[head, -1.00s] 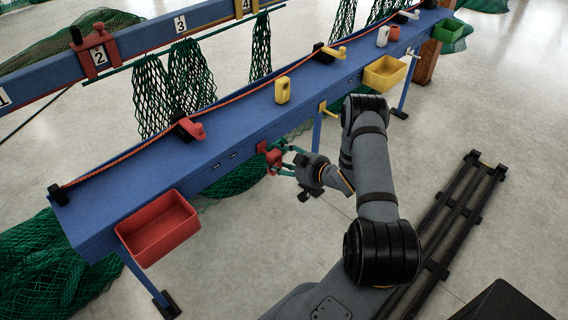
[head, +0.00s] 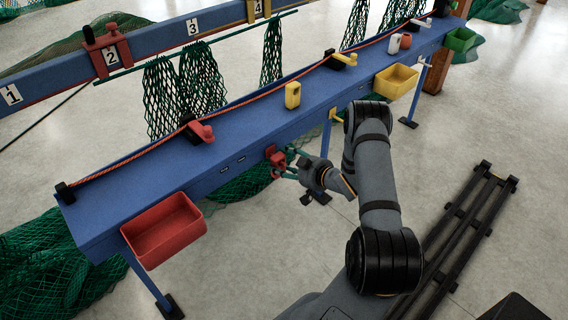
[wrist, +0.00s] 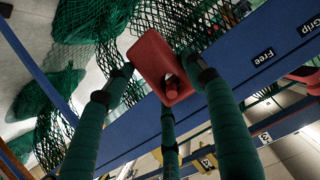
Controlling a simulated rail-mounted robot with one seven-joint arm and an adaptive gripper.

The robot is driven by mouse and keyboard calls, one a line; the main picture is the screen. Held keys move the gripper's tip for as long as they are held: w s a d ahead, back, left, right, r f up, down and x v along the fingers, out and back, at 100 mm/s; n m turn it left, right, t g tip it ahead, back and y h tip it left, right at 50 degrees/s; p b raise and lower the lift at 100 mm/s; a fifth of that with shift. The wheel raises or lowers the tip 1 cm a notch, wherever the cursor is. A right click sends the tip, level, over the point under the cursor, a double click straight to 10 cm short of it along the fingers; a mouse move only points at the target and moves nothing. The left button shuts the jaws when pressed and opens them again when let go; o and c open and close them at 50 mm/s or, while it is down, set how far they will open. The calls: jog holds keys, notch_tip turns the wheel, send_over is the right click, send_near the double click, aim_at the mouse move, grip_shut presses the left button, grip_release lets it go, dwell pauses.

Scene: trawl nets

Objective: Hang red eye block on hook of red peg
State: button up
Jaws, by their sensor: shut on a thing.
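The red eye block (wrist: 152,54) is a rounded red block with a dark eye in its lower part. A red rounded stub, which looks like the end of the red peg (wrist: 172,88), shows in that eye; how deep it sits I cannot tell. My gripper (wrist: 160,72) has green fingers, shut on the block from both sides, with a third finger below. In the head view the block (head: 279,161) is small and partly covered by my gripper (head: 287,165), right against the bench's front face. The red peg's mount (head: 270,150) shows there at the front edge.
The blue bench (head: 240,120) runs diagonally. A red bin (head: 163,230) hangs left of my gripper, and a yellow peg (head: 336,117) and yellow bin (head: 396,80) lie right. A yellow block (head: 292,95) and red clamp (head: 202,132) stand on top. Green nets hang behind.

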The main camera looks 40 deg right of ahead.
jog(key=o, duration=1.3)
jog(key=shift+o, duration=0.2)
jog(key=v, duration=1.2)
